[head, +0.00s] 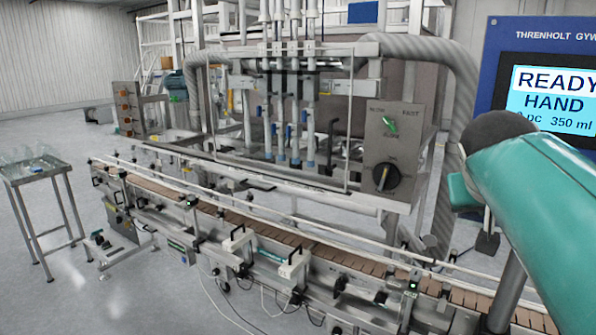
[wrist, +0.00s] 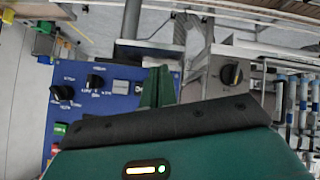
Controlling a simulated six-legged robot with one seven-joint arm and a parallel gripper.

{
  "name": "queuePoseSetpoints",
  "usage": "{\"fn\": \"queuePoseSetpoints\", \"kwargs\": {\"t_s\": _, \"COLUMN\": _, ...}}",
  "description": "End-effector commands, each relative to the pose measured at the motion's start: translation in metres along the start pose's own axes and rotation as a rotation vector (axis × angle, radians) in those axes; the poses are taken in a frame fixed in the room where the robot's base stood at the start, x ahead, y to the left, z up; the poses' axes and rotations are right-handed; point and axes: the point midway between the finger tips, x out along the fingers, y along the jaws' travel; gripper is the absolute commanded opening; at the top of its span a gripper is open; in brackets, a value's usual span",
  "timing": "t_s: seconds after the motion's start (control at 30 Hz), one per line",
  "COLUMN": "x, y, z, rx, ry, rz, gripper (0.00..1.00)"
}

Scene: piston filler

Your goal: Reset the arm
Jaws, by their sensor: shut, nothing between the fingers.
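My gripper (wrist: 158,88) shows in the wrist view as green fingers close together beyond the dark front edge of the teal wrist housing. It is shut and empty, over the gap between a blue control panel (wrist: 115,103) on the left and a grey knob box (wrist: 240,52) on the right. I cannot tell how far it is from either one. In the head view a teal link of my arm with a dark rounded end fills the right side. My fingers do not show there.
The piston filler's frame (head: 365,48) stands behind a conveyor (head: 210,207). The grey knob box (head: 393,150) also shows in the head view. A blue-framed screen (head: 555,95) reads READY HAND. A metal side table (head: 45,170) stands left, with open floor around it.

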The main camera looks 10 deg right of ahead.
Motion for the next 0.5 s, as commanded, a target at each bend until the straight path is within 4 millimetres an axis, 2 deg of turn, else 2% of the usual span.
{"fn": "queuePoseSetpoints", "kwargs": {"t_s": 0.03, "x": -0.002, "y": -0.03, "z": 0.02, "rx": -0.033, "ry": -0.015, "rz": -0.069, "gripper": 0.0}}
{"fn": "queuePoseSetpoints", "kwargs": {"t_s": 0.1, "x": -0.005, "y": -0.068, "z": 0.051, "rx": -0.077, "ry": -0.041, "rz": -0.161, "gripper": 0.0}}
{"fn": "queuePoseSetpoints", "kwargs": {"t_s": 0.17, "x": -0.009, "y": -0.099, "z": 0.079, "rx": -0.115, "ry": -0.064, "rz": -0.237, "gripper": 0.0}}
{"fn": "queuePoseSetpoints", "kwargs": {"t_s": 0.3, "x": -0.021, "y": -0.161, "z": 0.152, "rx": -0.207, "ry": -0.125, "rz": -0.405, "gripper": 0.0}}
{"fn": "queuePoseSetpoints", "kwargs": {"t_s": 0.4, "x": -0.029, "y": -0.192, "z": 0.201, "rx": -0.263, "ry": -0.167, "rz": -0.503, "gripper": 0.0}}
{"fn": "queuePoseSetpoints", "kwargs": {"t_s": 0.5, "x": -0.035, "y": -0.21, "z": 0.237, "rx": -0.304, "ry": -0.2, "rz": -0.567, "gripper": 0.0}}
